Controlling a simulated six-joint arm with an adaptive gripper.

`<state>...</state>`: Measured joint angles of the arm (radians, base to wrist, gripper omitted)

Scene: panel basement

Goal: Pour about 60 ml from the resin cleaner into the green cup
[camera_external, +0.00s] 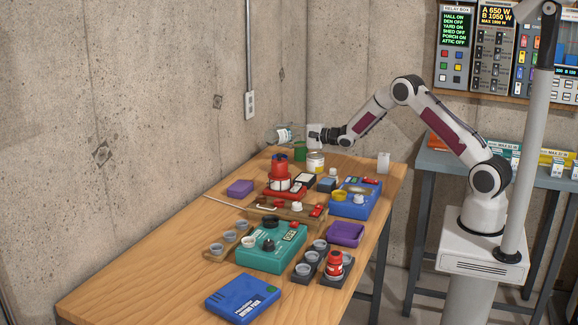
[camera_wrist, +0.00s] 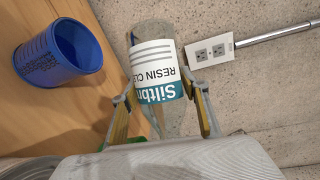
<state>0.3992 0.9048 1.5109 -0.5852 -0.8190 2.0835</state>
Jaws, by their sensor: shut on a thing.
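The resin cleaner is a clear bottle (camera_external: 283,134) with a white and teal label. It is tipped far over, close to lying on its side, above the far end of the table. My gripper (camera_external: 316,136) is shut on it; in the wrist view the bottle (camera_wrist: 158,72) sits between the two fingers (camera_wrist: 165,112). The green cup (camera_external: 299,152) stands on the table below the bottle and gripper, partly hidden by nearby things. I cannot tell whether liquid is flowing or how much is in the cup.
A blue cup (camera_wrist: 62,55) stands on the table (camera_wrist: 78,118) in the wrist view. A pale can (camera_external: 315,162) stands close to the green cup. A red device (camera_external: 285,185) and a blue case (camera_external: 354,200) crowd nearer. A wall socket (camera_wrist: 210,52) is behind.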

